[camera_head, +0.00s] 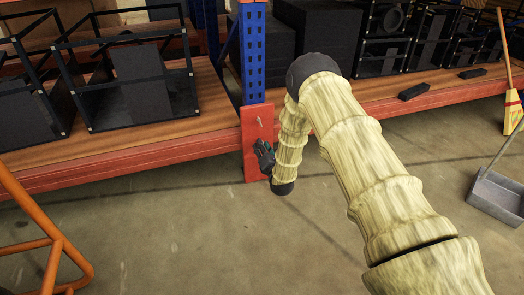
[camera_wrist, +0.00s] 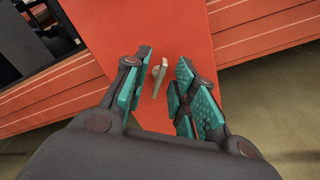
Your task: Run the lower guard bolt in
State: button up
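A red guard plate (camera_head: 257,118) hangs on the front of the rack post, over the shelf beam. A small pale bolt (camera_head: 260,121) shows on its upper part. In the wrist view the red plate (camera_wrist: 165,30) fills the middle, and one pale metal bolt (camera_wrist: 157,80) stands out from it. My gripper (camera_head: 265,155) is in front of the plate's lower half and hides part of it. In the wrist view my gripper (camera_wrist: 164,76) is open, with teal finger pads either side of the bolt and a gap on both sides. I cannot tell whether this is the lower bolt.
A blue upright (camera_head: 252,55) rises above the plate. Orange shelf beams (camera_head: 100,165) run to both sides, with black frames (camera_head: 130,80) on the boards. An orange rail (camera_head: 50,240) stands at lower left, a dustpan (camera_head: 497,195) and broom (camera_head: 512,105) at right. Floor below is clear.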

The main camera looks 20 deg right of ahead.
jog(key=shift+w, duration=0.2)
grip_shut()
jog(key=shift+a+r+p, duration=0.1)
jog(key=shift+p, duration=0.75)
